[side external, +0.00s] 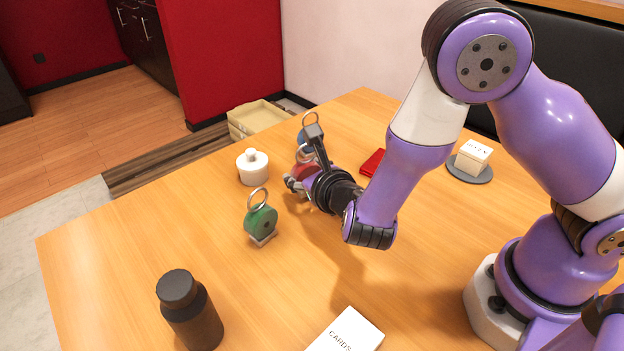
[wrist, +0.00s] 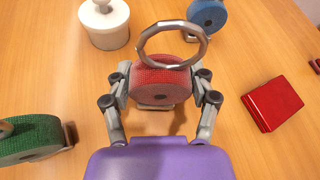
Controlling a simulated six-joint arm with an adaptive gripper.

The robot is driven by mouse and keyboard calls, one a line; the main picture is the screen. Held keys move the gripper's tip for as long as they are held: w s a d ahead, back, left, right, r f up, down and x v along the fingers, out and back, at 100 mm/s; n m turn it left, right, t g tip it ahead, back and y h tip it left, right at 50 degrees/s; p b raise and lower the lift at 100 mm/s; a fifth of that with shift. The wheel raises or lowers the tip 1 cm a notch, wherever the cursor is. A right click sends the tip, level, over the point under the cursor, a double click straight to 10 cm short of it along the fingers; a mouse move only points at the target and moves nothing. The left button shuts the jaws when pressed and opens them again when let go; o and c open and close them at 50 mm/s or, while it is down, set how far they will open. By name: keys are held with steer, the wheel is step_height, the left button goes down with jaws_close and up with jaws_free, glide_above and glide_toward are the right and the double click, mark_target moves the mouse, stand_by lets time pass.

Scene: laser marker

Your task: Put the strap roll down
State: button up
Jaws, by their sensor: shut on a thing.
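My gripper (wrist: 161,90) is shut on a red strap roll (wrist: 160,82) with a metal ring on top. The roll stands upright between the two fingers. A light base plate shows under it in the wrist view, close to the table; I cannot tell whether it touches. In the side external view the red strap roll (side external: 304,174) is partly hidden by my gripper (side external: 297,186). A green strap roll (side external: 261,220) stands to the left and nearer. A blue strap roll (side external: 306,136) stands behind the held one.
A white lidded jar (side external: 253,168) stands left of my gripper. A red box (side external: 372,162) lies to the right. A dark bottle (side external: 190,312) and a cards box (side external: 346,334) are at the front. A small white box sits on a grey disc (side external: 470,175). Bare table lies in the middle front.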

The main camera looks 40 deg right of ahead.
mark_target(309, 163)
step_height(309, 163, up, 8)
steer(key=shift+s+d+r, duration=0.1)
steer(key=shift+d, duration=0.05)
steer(key=s+d+r+m+g+h, duration=0.3)
steer(key=s+d+m+h, duration=0.2)
steer(key=d, duration=0.1)
steer(key=shift+s+m+g+h, duration=0.3)
steer(key=shift+s+m+h, duration=0.1)
steer(key=d+f, duration=0.2)
steer(key=d, duration=0.1)
steer(key=w+d+f, duration=0.1)
steer(key=d+f, duration=0.1)
steer(key=d, duration=0.2)
steer(key=d+f, duration=0.2)
steer(key=d, duration=0.2)
steer(key=shift+w+d+f, duration=0.2)
steer(key=shift+w+f, duration=0.05)
steer(key=shift+w, duration=0.1)
steer(key=shift+d+f, duration=0.1)
steer(key=shift+f, duration=2)
steer(key=o, duration=1.2)
steer(key=shift+f, duration=0.15)
